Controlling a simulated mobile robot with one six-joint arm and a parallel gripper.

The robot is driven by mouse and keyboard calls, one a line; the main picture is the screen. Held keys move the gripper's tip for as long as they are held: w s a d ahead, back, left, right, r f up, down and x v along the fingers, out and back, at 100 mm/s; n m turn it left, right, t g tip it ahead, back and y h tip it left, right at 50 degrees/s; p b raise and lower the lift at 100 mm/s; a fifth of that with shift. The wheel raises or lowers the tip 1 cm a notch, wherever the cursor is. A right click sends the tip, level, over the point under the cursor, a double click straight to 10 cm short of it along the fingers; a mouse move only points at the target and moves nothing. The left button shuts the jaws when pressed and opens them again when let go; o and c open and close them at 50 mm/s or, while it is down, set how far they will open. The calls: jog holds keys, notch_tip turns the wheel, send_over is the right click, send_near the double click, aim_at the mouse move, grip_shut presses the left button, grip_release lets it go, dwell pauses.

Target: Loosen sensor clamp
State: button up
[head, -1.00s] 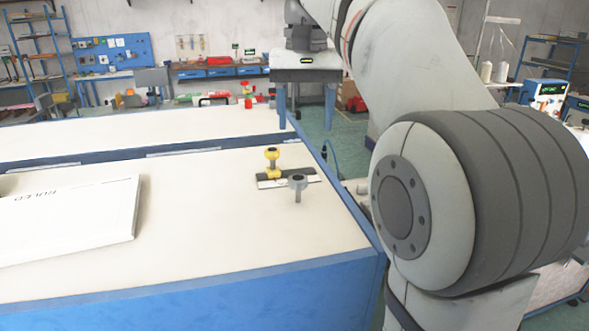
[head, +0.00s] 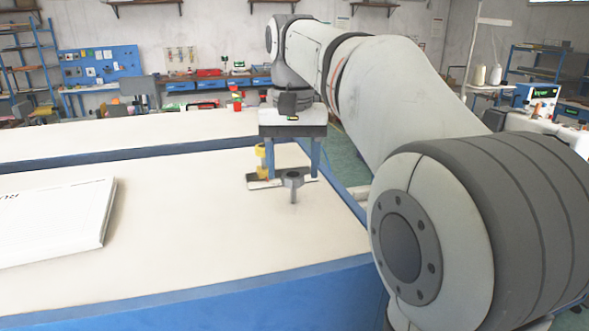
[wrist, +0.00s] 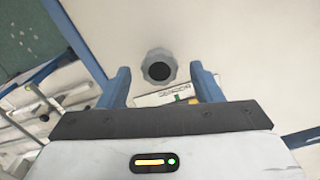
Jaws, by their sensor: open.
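The sensor clamp's grey lobed knob (head: 293,180) stands on a short post near the far right corner of the white table. In the wrist view the knob (wrist: 158,66) shows from above, between the fingertips. A flat dark and light plate (head: 258,185) lies just behind it, with a yellow post (head: 262,163) on its left. My gripper (head: 291,170) points down with its blue fingers apart and empty. The fingertips also show in the wrist view (wrist: 160,71), one on each side of the knob. I cannot tell whether they touch it or how high they are above it.
A white box-like object (head: 55,222) lies on the left of the near table (head: 190,230). The table's middle is clear. A second white-topped table (head: 120,135) stands behind it. A blue pegboard (head: 100,65) and shelves are far back.

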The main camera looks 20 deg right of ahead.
jog(key=shift+f, duration=0.5)
jog(key=shift+c, duration=0.2)
jog(key=c, duration=1)
jog(key=shift+o, duration=0.2)
